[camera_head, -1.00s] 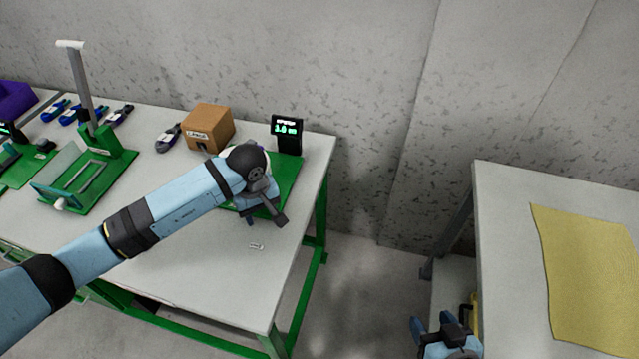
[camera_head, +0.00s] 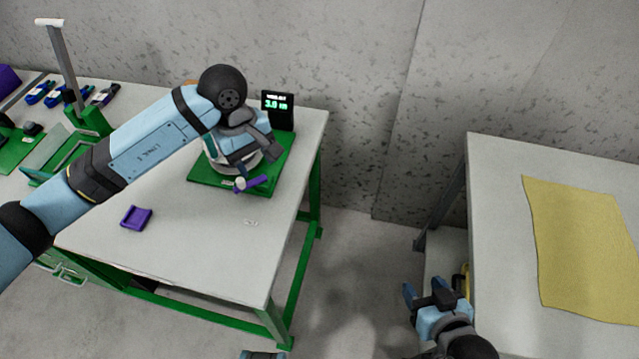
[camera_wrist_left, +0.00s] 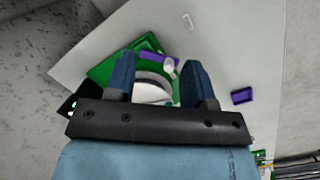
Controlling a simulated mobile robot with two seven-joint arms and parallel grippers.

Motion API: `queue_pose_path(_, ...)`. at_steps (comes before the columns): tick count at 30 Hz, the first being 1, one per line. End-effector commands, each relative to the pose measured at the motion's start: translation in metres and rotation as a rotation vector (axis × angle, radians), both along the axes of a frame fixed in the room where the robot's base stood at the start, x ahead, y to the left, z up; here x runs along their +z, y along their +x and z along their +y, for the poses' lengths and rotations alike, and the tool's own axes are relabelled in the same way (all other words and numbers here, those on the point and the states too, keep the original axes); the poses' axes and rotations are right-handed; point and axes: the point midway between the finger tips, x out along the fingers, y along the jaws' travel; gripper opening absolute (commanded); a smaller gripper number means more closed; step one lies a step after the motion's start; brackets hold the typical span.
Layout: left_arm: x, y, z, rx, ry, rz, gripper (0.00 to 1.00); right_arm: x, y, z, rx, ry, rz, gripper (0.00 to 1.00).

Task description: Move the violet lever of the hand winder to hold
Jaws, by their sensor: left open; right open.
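The hand winder stands on a green base plate (camera_head: 212,180) near the right end of the left table. Its violet lever (camera_head: 255,184) with a white knob sits at the front of the plate; the lever also shows in the left wrist view (camera_wrist_left: 158,58). A white round drum (camera_wrist_left: 152,88) is partly hidden below my gripper. The black display (camera_head: 278,110) seems to read 3.0. My left gripper (camera_head: 246,166) is open over the winder, its fingers either side of the drum and apart from the lever in the wrist view. My right gripper (camera_head: 436,284) is open and empty, low beside the right table.
A small violet tray (camera_head: 136,218) and a pale clip (camera_head: 251,223) lie on the left table (camera_head: 190,265). A green stand with a grey post (camera_head: 63,65) and blue-black tools are further left. The right table carries a yellow cloth (camera_head: 580,245). A floor gap separates the tables.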

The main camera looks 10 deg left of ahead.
Motion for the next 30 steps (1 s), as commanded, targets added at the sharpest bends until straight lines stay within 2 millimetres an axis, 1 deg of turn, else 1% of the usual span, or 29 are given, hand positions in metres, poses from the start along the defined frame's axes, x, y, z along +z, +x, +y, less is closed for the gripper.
queue_pose_path(1, -0.001, -0.006, -0.008, 0.012, -0.043, 0.022, 0.49, 0.004, 0.0, 0.0, 0.0, 0.0, 0.0, 0.56)
queue_pose_path(5, -0.003, -0.02, -0.03, 0.061, -0.166, 0.085, 0.49, 0.008, 0.0, 0.0, 0.0, 0.0, 0.0, 0.56)
queue_pose_path(10, -0.002, -0.039, -0.059, 0.138, -0.333, 0.185, 0.49, 0.014, 0.0, 0.0, 0.0, 0.0, 0.0, 0.56)
queue_pose_path(14, 0.004, -0.053, -0.079, 0.21, -0.462, 0.275, 0.49, 0.019, 0.0, 0.0, 0.0, 0.0, 0.0, 0.56)
queue_pose_path(18, 0.014, -0.069, -0.102, 0.31, -0.614, 0.399, 0.49, 0.026, 0.0, 0.0, 0.0, 0.0, 0.0, 0.56)
queue_pose_path(24, 0.033, -0.084, -0.125, 0.464, -0.806, 0.583, 0.49, 0.034, 0.0, 0.0, 0.0, 0.0, 0.0, 0.56)
queue_pose_path(30, 0.045, -0.089, -0.135, 0.569, -0.918, 0.709, 0.49, 0.037, 0.0, 0.0, 0.0, 0.0, 0.0, 0.56)
